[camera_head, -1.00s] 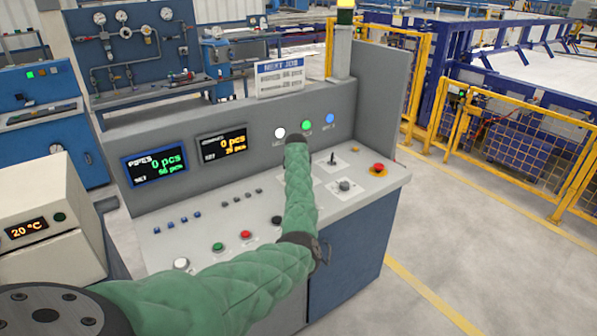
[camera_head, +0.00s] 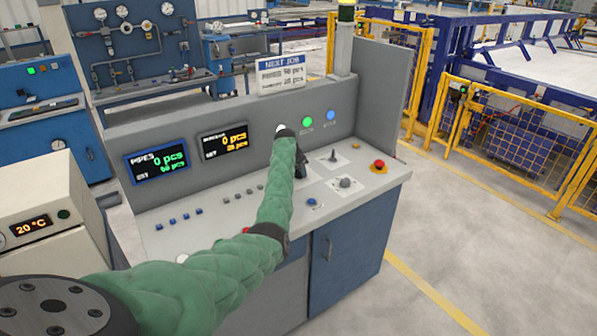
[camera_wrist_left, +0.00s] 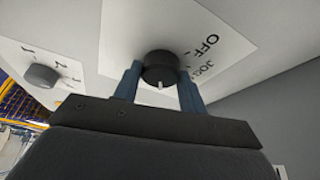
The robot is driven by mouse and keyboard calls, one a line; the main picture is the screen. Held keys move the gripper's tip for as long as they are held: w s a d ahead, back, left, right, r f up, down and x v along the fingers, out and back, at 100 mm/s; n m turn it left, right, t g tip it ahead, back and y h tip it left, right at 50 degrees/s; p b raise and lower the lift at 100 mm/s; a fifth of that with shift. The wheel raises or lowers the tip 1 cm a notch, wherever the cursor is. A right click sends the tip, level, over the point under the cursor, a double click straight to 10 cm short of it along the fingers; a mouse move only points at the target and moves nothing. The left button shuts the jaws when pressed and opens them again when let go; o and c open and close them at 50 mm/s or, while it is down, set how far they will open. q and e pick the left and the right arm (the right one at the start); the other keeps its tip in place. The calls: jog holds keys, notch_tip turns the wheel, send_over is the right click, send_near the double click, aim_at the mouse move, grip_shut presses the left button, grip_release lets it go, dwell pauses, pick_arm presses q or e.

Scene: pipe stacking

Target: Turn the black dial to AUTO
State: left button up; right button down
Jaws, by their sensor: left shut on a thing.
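The black dial (camera_wrist_left: 160,68) is on a white plate (camera_wrist_left: 118,28) printed with OFF and JOG; no AUTO label can be read. A white mark on the dial points toward the bottom of the wrist picture. My left gripper (camera_wrist_left: 161,76) has its two blue fingers on either side of the dial, shut on it. In the head view my left gripper (camera_head: 301,165) is partly seen beside my green arm, over the console desk, and the dial is hidden there. My right gripper is not in view.
A grey knob (camera_wrist_left: 40,76) sits beside the dial. In the head view, a small lever (camera_head: 333,155), a red button (camera_head: 378,165) and a blue button (camera_head: 312,202) stand on the console desk (camera_head: 225,215). The upright panel (camera_head: 350,130) rises behind.

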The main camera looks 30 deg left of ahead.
pick_arm(q)
jog(key=shift+w+a+r, duration=0.1)
jog(key=shift+r, duration=0.1)
jog(key=o, duration=0.9)
jog(key=shift+o, duration=0.4)
jog(key=shift+f, duration=0.1)
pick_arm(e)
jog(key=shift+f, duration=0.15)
pick_arm(q)
jog(key=shift+s+r+b, duration=0.3)
jog(key=shift+r+b, duration=0.05)
jog(key=shift+r, duration=0.1)
jog(key=b+v, duration=0.2)
jog(key=v, duration=0.3)
jog(key=shift+s+r, duration=0.1)
jog(key=shift+r, duration=0.25)
jog(key=shift+s+r, duration=0.25)
jog(key=shift+r, duration=0.3)
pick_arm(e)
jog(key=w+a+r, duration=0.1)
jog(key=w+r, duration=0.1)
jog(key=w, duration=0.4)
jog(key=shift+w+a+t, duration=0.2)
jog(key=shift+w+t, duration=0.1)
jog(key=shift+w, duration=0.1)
